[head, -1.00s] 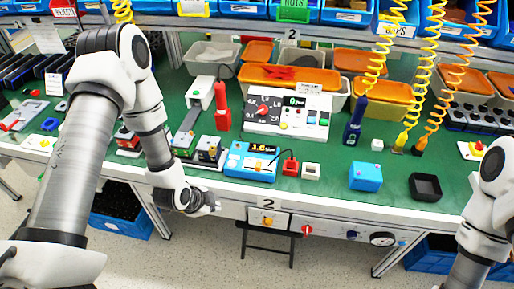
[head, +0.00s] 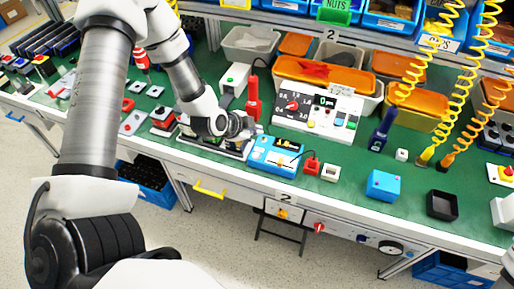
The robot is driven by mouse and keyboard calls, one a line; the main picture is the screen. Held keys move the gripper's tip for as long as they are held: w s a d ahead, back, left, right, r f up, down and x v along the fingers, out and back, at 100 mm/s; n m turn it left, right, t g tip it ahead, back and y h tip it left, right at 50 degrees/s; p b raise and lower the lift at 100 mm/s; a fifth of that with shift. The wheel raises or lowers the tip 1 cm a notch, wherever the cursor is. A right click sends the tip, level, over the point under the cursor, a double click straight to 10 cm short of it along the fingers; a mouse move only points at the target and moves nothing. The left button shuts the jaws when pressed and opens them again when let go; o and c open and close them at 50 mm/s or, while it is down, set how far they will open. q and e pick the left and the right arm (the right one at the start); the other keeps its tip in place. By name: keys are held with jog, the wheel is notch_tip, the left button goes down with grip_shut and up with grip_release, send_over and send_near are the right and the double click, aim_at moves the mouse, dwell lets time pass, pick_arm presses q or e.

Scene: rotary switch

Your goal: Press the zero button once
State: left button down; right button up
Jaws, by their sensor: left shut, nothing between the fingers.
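A blue bench meter (head: 262,156) with a dark display and small controls on its top sits near the front edge of the green bench. Which of its controls is the zero button is too small to tell. Behind it stands a white panel (head: 350,103) with a rotary dial, a small readout and several buttons. My left gripper (head: 246,124) is shut and empty, over the bench just behind and left of the blue meter. It covers part of the devices there. I cannot tell whether it touches anything. My right gripper is not in view; only a piece of that arm shows at the right edge.
A red upright tool (head: 253,98) stands close behind my left gripper. Yellow coiled hoses (head: 461,83) hang at the right.

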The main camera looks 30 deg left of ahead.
pick_arm(q)
jog(key=b, duration=0.7)
send_over(255, 155)
notch_tip(255, 155, down, 8)
jog(key=shift+r, duration=0.25)
jog(key=shift+f+b, duration=0.5)
jog(key=shift+f, duration=0.1)
jog(key=shift+s, duration=0.1)
jog(key=shift+f, duration=0.4)
jog(key=shift+f+b, duration=0.35)
jog(key=shift+f, duration=0.05)
dwell(0.5)
dwell(0.4)
jog(key=shift+r+p, duration=0.85)
jog(key=shift+p, duration=0.1)
